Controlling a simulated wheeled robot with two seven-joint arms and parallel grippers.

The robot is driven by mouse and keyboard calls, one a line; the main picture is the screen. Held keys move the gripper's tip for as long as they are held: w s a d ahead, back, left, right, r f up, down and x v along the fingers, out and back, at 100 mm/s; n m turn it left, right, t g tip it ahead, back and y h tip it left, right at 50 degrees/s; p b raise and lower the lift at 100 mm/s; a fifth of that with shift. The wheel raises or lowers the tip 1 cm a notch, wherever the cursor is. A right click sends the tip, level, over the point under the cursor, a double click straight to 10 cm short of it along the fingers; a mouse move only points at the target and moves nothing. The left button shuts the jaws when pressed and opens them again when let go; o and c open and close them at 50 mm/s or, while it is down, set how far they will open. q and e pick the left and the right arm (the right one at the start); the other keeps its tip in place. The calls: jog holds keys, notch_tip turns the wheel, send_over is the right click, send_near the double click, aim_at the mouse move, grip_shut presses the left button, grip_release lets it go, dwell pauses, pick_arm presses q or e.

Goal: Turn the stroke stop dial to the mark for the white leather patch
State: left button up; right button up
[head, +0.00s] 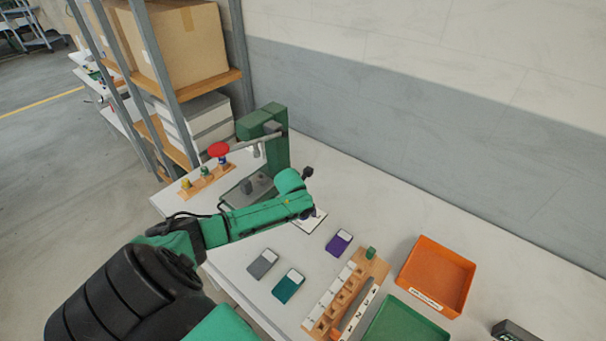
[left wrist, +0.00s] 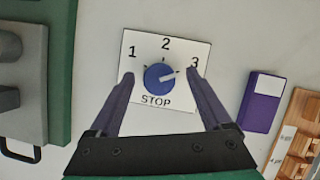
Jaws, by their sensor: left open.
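The stroke stop dial (left wrist: 159,78) is a blue round knob with a white pointer, on a white plate (left wrist: 143,48) marked 1, 2, 3 and STOP. Its pointer aims right and slightly up, roughly toward the 3. My left gripper (left wrist: 162,76) is open, with one dark finger on each side of the knob; I cannot tell whether they touch it. In the head view my left arm hides the dial, and only an edge of its plate (head: 318,222) shows. The green press (head: 277,140) stands behind the arm. I cannot pick out a white leather patch. My right gripper is out of view.
Grey (head: 263,263), teal (head: 288,286) and purple (head: 339,243) cases with white ends lie on the table. A wooden rack (head: 372,270), an orange tray (head: 467,263) and a green tray (head: 372,335) are at right. A wooden stand (head: 211,181) holds coloured pieces left of the press.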

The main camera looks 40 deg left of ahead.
pick_arm(q)
jog(key=shift+s, duration=0.2)
jog(key=c, duration=0.4)
grip_shut()
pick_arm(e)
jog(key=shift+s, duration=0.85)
